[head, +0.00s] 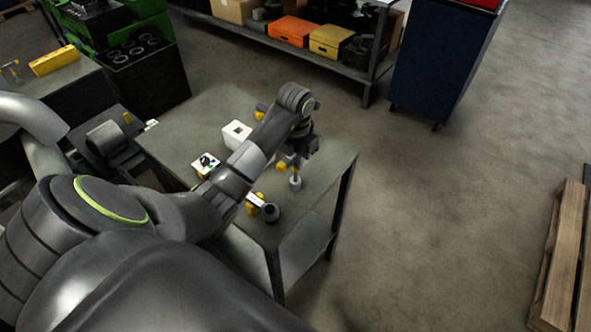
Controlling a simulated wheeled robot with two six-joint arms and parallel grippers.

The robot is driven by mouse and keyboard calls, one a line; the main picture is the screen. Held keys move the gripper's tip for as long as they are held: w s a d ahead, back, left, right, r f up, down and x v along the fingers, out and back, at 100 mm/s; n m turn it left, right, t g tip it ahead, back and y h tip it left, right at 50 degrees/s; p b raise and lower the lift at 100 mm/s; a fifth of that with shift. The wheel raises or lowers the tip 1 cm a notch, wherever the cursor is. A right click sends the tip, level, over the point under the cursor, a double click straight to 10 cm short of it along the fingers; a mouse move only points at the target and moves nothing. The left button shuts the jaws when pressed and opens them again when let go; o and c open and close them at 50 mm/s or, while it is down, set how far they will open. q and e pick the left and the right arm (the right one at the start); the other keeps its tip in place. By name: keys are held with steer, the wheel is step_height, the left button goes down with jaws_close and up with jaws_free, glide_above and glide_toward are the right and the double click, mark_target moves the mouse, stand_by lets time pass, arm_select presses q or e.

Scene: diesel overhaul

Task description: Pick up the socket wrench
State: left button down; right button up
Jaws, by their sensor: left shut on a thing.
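My left gripper (297,163) is over the right part of the grey metal table (325,172), pointing down. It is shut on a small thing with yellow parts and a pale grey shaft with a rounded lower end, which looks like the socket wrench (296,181). The fingers and the arm hide part of it. I cannot tell whether its lower end touches the table. My right gripper is not in view.
A white box (236,134) and a small white card-like item (205,163) are on the table left of my arm. A dark round part with yellow pieces (269,212) is near the front edge. A shelf (300,49), blue cabinet (440,55) and wooden pallet (566,255) stand around open floor.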

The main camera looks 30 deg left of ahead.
arm_select(q)
steer(key=shift+r, duration=0.3)
step_height(320, 180, up, 10)
steer(key=p, duration=0.8)
steer(key=shift+f+p, duration=0.25)
steer(key=shift+p, duration=0.15)
steer(key=c, duration=1.9)
jaws_free()
steer(key=shift+f, duration=0.1)
steer(key=shift+c, duration=1.3)
jaws_close()
